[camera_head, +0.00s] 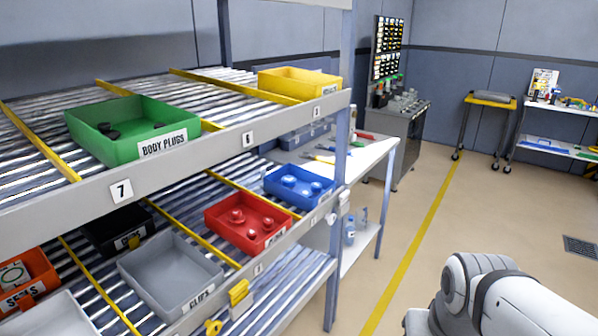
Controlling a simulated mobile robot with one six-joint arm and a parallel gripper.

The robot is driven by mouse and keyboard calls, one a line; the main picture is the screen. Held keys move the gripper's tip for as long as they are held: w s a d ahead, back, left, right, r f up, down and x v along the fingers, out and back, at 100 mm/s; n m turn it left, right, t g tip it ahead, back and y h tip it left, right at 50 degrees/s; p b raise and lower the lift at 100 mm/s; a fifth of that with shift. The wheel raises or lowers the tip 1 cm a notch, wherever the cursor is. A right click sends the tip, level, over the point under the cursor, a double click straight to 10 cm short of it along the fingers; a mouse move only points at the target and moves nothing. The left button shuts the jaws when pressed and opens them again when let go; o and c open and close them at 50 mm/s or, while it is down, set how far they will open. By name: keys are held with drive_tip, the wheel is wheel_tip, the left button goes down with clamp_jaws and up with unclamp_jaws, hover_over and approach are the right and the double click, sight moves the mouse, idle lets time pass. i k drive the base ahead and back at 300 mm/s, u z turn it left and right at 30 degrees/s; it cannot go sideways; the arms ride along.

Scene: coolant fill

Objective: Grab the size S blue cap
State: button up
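A blue bin (300,187) sits on the middle roller shelf at its right end. Several blue caps (290,181) lie in it; their size marks are too small to read, so I cannot tell which is size S. A white arm link of mine (490,296) shows at the lower right, well away from the bin. My gripper is outside the picture.
A red bin (248,240) with red caps stands left of the blue one, then a grey bin (170,299). Above are a green body plugs bin (90,122) and a yellow bin (290,84). A rack post (343,130) stands right of the blue bin. Floor (425,225) at right is clear.

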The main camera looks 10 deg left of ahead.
sight(316, 188)
drive_tip(key=u, duration=0.1)
drive_tip(key=i, duration=0.65)
drive_tip(key=u, duration=0.4)
drive_tip(key=k, duration=0.75)
drive_tip(key=u, duration=0.25)
drive_tip(key=i, duration=0.75)
drive_tip(key=z, duration=0.1)
